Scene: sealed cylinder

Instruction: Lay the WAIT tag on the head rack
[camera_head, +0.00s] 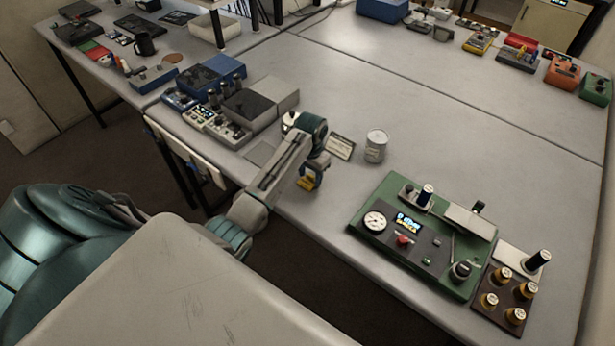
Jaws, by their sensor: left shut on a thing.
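My left gripper (311,172) reaches in over the near edge of the grey table. It is shut on a small yellow piece (307,184), which looks like the WAIT tag; its lettering is too small to read. The piece hangs below the fingers, near the table's front edge. A brown rack (504,298) with several brass-coloured heads stands at the lower right, which looks like the head rack. It is well to the right of my gripper, beyond the green device. My right gripper is not in view.
A green device (376,240) with gauge and display stands between my gripper and the rack. A pale plate with a black-topped cylinder (538,262) adjoins the rack. Grey-black boxes (262,104) stand left. The table's middle is clear.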

